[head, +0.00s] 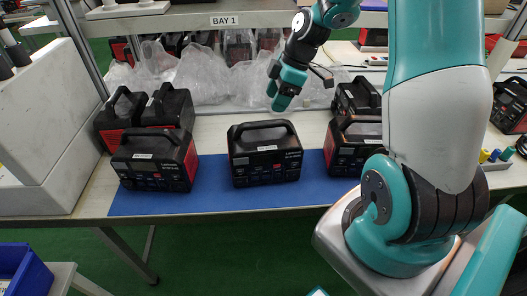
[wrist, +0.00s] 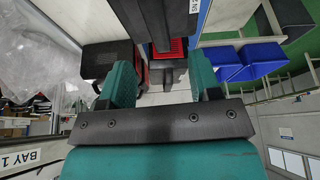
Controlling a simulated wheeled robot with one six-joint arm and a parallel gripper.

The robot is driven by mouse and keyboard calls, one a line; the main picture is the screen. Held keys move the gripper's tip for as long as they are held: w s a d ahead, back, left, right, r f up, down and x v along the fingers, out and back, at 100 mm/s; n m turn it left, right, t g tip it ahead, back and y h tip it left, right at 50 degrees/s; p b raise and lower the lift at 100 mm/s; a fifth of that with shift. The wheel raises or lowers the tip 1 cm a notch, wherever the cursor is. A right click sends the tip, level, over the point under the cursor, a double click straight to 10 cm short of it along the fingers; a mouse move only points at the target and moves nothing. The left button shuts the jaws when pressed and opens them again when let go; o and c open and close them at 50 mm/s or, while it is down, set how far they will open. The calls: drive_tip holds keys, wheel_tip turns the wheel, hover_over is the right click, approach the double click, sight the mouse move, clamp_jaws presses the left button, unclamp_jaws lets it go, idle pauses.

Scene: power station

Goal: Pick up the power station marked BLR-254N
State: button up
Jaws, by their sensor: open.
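Several black and red power stations with top handles stand on the bench, each with a small white label too small to read, so I cannot tell which is BLR-254N. One power station (head: 265,160) stands alone at the middle of the blue mat. Another (head: 155,160) is at front left, with two more (head: 118,112) (head: 172,108) behind it. Two (head: 355,142) (head: 357,96) are at right, partly hidden by my arm. My gripper (head: 281,92) is open and empty, above the back of the bench. In the wrist view, power stations (wrist: 170,50) (wrist: 103,60) show beyond its fingers (wrist: 162,82).
The blue mat (head: 220,190) has bare room between the stations. Clear plastic wrap (head: 205,75) and more units lie behind, under the BAY 1 shelf (head: 225,20). White blocks (head: 45,130) stand at left. Blue bins (wrist: 250,62) show in the wrist view.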

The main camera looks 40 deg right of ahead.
sight(266, 122)
drive_tip(key=x, duration=0.4)
drive_tip(key=shift+a+f, duration=0.1)
drive_tip(key=shift+f, duration=0.15)
drive_tip(key=x, duration=0.1)
drive_tip(key=p+x, duration=0.1)
drive_tip(key=x, duration=0.1)
drive_tip(key=p+x, duration=0.1)
drive_tip(key=x, duration=0.1)
drive_tip(key=shift+d, duration=0.3)
drive_tip(key=shift+w+f, duration=0.1)
drive_tip(key=shift+f, duration=0.1)
drive_tip(key=shift+f, duration=0.2)
clamp_jaws()
drive_tip(key=shift+w+r, duration=0.1)
idle(0.6)
